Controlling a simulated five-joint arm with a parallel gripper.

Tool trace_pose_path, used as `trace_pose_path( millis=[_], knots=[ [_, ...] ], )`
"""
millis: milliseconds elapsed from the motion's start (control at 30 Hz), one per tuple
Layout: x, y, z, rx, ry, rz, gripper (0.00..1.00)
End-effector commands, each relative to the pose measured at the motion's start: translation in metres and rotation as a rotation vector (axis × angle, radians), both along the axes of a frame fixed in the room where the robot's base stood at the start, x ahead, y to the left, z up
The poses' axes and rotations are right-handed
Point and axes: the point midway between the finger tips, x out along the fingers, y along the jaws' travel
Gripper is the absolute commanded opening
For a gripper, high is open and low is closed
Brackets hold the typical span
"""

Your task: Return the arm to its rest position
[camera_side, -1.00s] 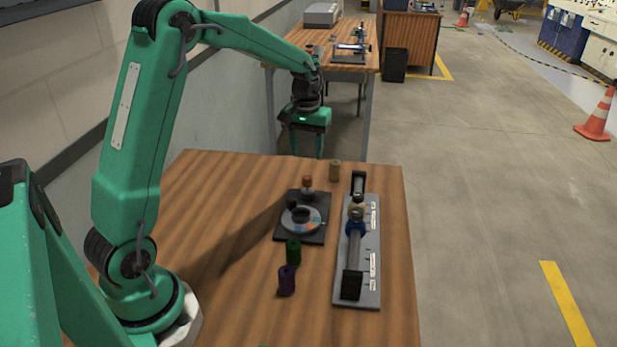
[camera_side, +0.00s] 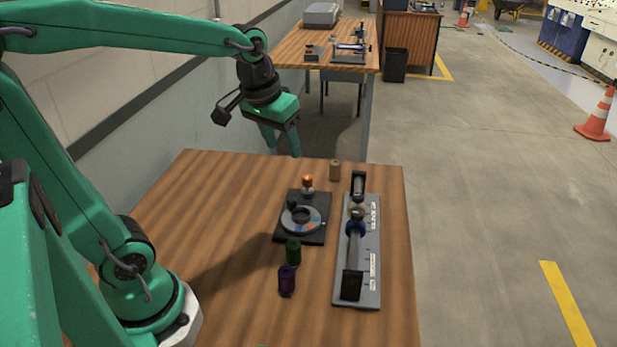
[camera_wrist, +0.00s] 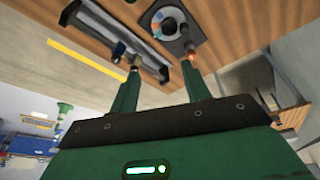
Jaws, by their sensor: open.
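My gripper (camera_side: 283,150) is open and empty in the side view. It hangs in the air above the table's far left edge, clear of everything on it. In the wrist view its two green fingers (camera_wrist: 163,85) stand apart with nothing held between them. The wooden table (camera_side: 225,200) carries a dark plate with a round dial (camera_side: 301,220) and an orange-topped post (camera_side: 308,183). A grey fixture (camera_side: 371,260) with a bar bearing a blue roller (camera_side: 355,230) stands to its right. A green roller (camera_side: 293,252), a purple roller (camera_side: 286,281) and a tan roller (camera_side: 335,170) stand loose on the table.
A wall (camera_side: 150,140) runs along the left side. A second wooden bench (camera_side: 290,55) with equipment stands behind. A dark bin (camera_side: 395,65) and a traffic cone (camera_side: 597,118) stand on the floor. The table's left part is bare.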

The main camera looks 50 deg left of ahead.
Motion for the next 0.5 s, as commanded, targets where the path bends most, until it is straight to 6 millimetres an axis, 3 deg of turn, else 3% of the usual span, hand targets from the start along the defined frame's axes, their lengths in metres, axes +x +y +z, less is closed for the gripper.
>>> trace_pose_path(
  millis=[500],
  knots=[
    [-0.082, -0.034, 0.000, 0.047, -0.149, -0.188, 0.48]
  ],
)
